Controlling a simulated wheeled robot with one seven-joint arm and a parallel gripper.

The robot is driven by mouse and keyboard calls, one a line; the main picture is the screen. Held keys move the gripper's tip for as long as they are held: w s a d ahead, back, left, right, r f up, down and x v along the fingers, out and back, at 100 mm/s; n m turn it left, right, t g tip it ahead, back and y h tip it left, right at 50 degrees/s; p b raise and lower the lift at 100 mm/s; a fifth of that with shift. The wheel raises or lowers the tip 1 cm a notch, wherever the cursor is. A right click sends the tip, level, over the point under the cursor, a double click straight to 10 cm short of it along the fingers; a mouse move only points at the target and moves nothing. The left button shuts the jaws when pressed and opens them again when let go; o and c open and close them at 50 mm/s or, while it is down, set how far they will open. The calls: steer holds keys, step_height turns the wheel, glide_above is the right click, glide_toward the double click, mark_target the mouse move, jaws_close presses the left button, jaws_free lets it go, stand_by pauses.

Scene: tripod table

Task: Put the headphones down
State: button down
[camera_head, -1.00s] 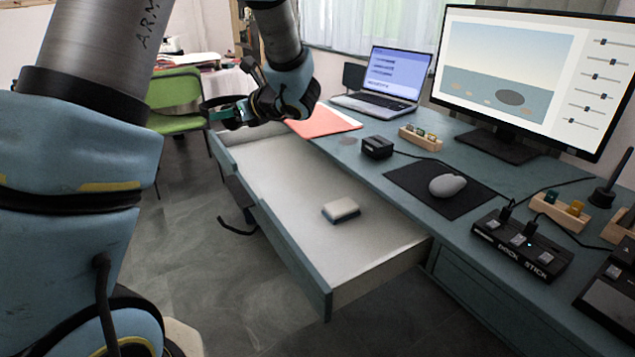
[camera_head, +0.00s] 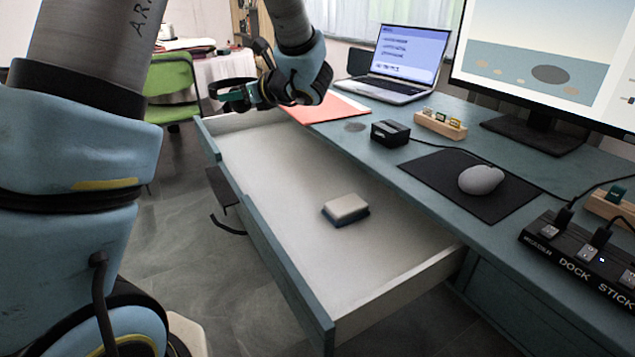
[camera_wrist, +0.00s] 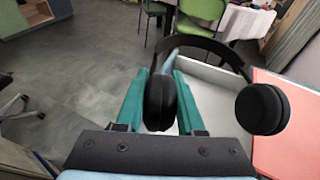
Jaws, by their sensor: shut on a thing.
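My gripper (camera_head: 243,94) is shut on black headphones (camera_head: 224,84) and holds them in the air near the far end of the open drawer (camera_head: 290,277). In the wrist view, the teal fingers (camera_wrist: 163,74) are on both sides of one black ear cup of the headphones (camera_wrist: 160,101). The headband arches up and over to the right. The other ear cup hangs free at the right, in front of the drawer (camera_wrist: 207,72) and the coral mat (camera_wrist: 285,95). In the head view, my gripper hides part of the headphones.
A white-and-blue block (camera_head: 346,209) lies in the otherwise bare drawer. The desk holds a laptop (camera_head: 400,62), coral mat (camera_head: 338,107), black box (camera_head: 390,133), mouse (camera_head: 481,179) on a dark pad (camera_head: 440,178), monitor (camera_head: 550,75) and dock (camera_head: 575,250). A green chair (camera_head: 170,85) stands behind.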

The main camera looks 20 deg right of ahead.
steer(key=f, duration=0.1)
steer(key=f+b, duration=0.1)
steer(key=shift+w+d+f, duration=0.1)
steer(key=shift+w+f, duration=0.1)
steer(key=shift+f, duration=0.2)
steer(key=b, duration=0.2)
glide_above(261, 170)
steer(key=a, duration=0.4)
steer(key=f, duration=1.3)
steer(key=shift+s, duration=0.25)
steer(key=d, duration=0.2)
steer(key=d+f, duration=0.1)
steer(key=d, duration=0.1)
steer(key=shift+w, duration=0.25)
steer(key=shift+f, duration=0.1)
steer(key=shift+f, duration=0.2)
steer(key=c, duration=0.5)
jaws_free()
